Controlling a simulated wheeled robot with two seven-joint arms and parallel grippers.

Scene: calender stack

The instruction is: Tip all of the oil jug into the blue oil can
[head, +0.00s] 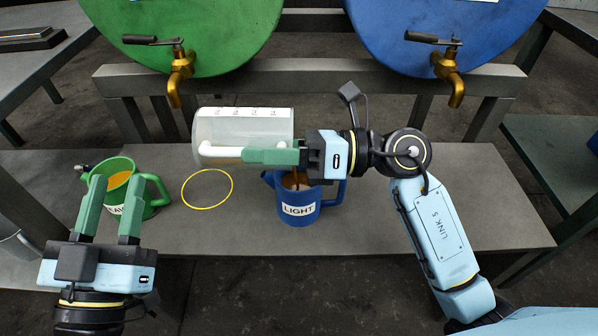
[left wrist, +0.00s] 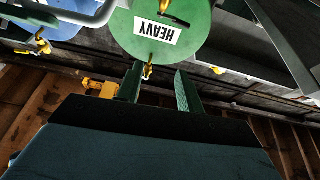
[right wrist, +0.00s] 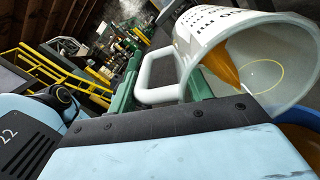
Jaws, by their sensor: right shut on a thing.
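The clear oil jug (head: 243,128) lies tipped almost on its side above the bench. My right gripper (head: 250,156) is shut on its white handle, which also shows in the right wrist view (right wrist: 147,84). In that view amber oil (right wrist: 222,64) clings inside the jug near its mouth. The blue oil can (head: 298,212), labelled LIGHT, stands upright below and right of the jug, under my right gripper, which hides part of its mouth. Amber-brown oil shows at its opening. My left gripper (head: 115,187) is open and empty, in front of the green can.
A green can (head: 152,198) with orange oil stands at the bench's left. A yellow ring (head: 207,189) marks the bench (head: 400,215) between the cans. Green (head: 190,25) and blue (head: 440,25) drums with brass taps stand behind.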

